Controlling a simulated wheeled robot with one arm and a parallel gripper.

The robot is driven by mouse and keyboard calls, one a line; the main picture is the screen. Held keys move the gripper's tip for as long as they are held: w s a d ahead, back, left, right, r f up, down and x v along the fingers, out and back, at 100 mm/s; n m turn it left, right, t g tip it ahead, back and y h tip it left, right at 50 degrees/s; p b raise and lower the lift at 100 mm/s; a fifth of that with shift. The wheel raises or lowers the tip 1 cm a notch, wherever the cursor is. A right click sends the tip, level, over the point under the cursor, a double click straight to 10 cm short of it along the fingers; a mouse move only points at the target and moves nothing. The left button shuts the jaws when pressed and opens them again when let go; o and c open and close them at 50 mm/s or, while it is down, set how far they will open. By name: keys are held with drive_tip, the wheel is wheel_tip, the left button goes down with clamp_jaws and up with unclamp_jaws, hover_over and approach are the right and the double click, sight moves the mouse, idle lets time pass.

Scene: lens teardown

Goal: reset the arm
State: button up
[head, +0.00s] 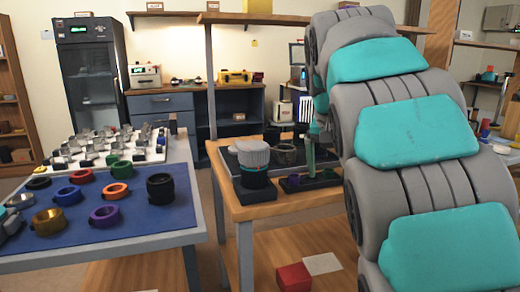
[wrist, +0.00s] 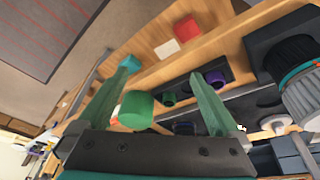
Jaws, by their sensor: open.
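My arm fills the right of the head view. My gripper (wrist: 163,70) shows in the wrist view as two green fingers set wide apart. A green cylinder (wrist: 136,108) appears between the fingers near the left one; I cannot tell how far it is from them. In the head view, one green finger (head: 310,152) hangs over the wooden bench (head: 232,208), partly hidden by my arm. A grey-topped lens (head: 254,160) stands in a dark holder left of it; it also shows at the right of the wrist view (wrist: 300,95).
A small dark tray with purple and green rings (head: 294,180) lies below the finger. A blue mat (head: 140,215) with several coloured rings is on the left table. A red block (head: 293,277) and white square (head: 322,264) lie low in front. Bare floor shows between tables.

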drive_tip(key=s+f+n+g, duration=0.1)
drive_tip(key=s+f, duration=0.7)
drive_tip(key=s, duration=0.4)
drive_tip(key=s+f+n+g+y, duration=0.1)
drive_tip(key=s+f+n+g, duration=0.1)
drive_tip(key=s+f, duration=0.7)
drive_tip(key=s+f+n+g, duration=0.1)
drive_tip(key=s+f+n, duration=0.1)
drive_tip(key=s+f, duration=0.7)
drive_tip(key=s, duration=0.5)
drive_tip(key=shift+s+a+g+y, duration=0.3)
drive_tip(key=shift+a+y, duration=0.1)
drive_tip(key=shift+d+r, duration=0.1)
